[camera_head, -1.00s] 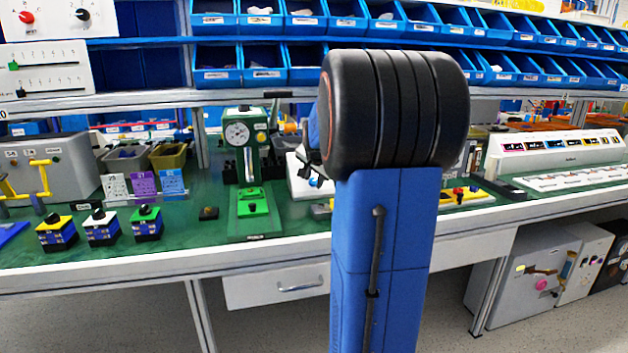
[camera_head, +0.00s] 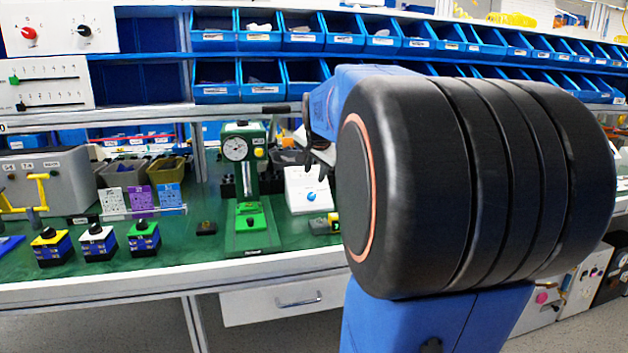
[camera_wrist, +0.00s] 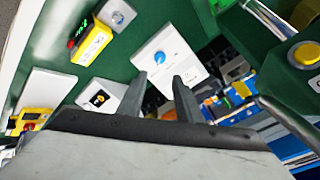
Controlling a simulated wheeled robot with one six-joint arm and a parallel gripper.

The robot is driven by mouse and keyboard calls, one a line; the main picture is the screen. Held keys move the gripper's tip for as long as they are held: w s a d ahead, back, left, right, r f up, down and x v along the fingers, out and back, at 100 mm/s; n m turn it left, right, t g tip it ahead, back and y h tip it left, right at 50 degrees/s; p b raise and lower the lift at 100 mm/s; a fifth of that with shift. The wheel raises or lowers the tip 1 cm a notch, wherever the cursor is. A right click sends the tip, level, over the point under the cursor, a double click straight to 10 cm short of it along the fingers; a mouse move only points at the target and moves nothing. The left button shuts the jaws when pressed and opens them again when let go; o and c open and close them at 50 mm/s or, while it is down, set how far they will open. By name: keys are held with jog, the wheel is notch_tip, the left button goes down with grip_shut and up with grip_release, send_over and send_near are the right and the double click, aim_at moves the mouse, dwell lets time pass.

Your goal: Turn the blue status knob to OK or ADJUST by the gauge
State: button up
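The blue knob (camera_head: 311,196) sits on the face of a white box (camera_head: 303,182) just right of the green press. In the wrist view the blue knob (camera_wrist: 160,57) is on its white panel (camera_wrist: 185,65), just beyond my fingertips; its markings are too small to read. My gripper (camera_wrist: 160,80) is open, with a clear gap and nothing between the fingers. In the head view my gripper (camera_head: 318,165) is above and a little right of the box's knob, partly blurred. The round gauge (camera_head: 236,148) is on the press; its reading is not legible.
The green press (camera_head: 250,212) stands left of the box, its lever reaching toward my arm. Blue bins (camera_head: 262,80) line the shelf behind. Bare green bench lies in front.

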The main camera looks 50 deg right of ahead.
jog(key=shift+v, duration=1.15)
jog(key=s+a+f+n+y, duration=0.1)
jog(key=s+a+f+n, duration=0.25)
jog(key=a, duration=0.65)
jog(key=s+a+f+n+y, duration=0.2)
jog(key=a+f+n, duration=0.25)
jog(key=a, duration=0.55)
jog(key=s+a+f+n+g+y, duration=0.1)
jog(key=s+a+f+n+y, duration=0.1)
jog(key=s+a+f+n, duration=0.6)
jog(key=s+a+f, duration=0.6)
jog(key=s, duration=0.1)
jog(key=shift+a+f+n+g, duration=0.15)
jog(key=shift+a+n+g, duration=0.15)
jog(key=shift+a, duration=0.1)
dwell(0.7)
